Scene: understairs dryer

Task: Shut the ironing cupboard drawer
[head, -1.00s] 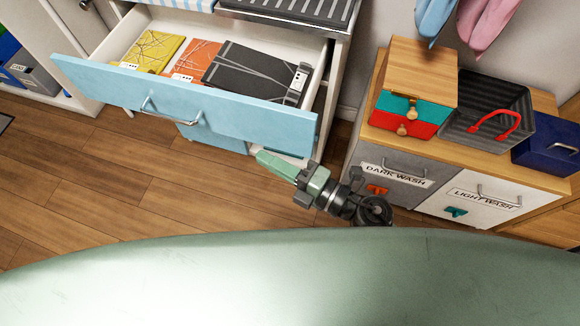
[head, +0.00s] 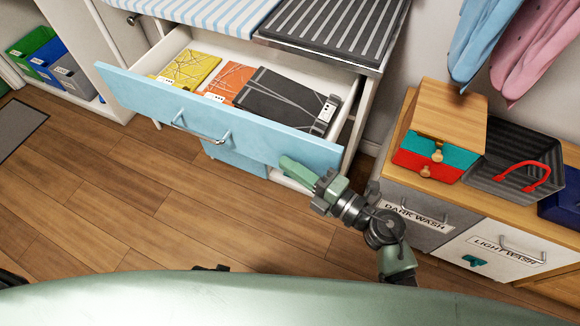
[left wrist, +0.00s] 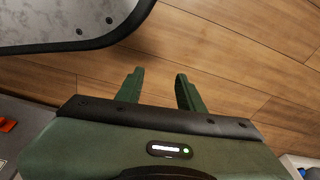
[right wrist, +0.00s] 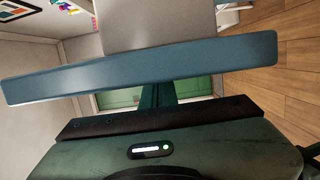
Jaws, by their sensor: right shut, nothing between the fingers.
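The ironing cupboard drawer (head: 255,138) stands open, its light blue front pulled out from the white cupboard, in the head view. A metal handle (head: 200,133) is on its front. My right gripper (head: 290,166) is shut and empty, at the lower right part of the drawer front. In the right wrist view the drawer front (right wrist: 120,71) spans most of the width just ahead of the fingers (right wrist: 157,93); I cannot tell whether they touch it. My left gripper (left wrist: 158,82) is open and empty over the wooden floor in the left wrist view.
Yellow (head: 190,68), orange (head: 230,82) and dark grey (head: 275,98) flat items lie in the drawer. A laundry cabinet (head: 400,212) with a wooden top stands to the right. Wooden floor (head: 130,190) is clear in front of the drawer.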

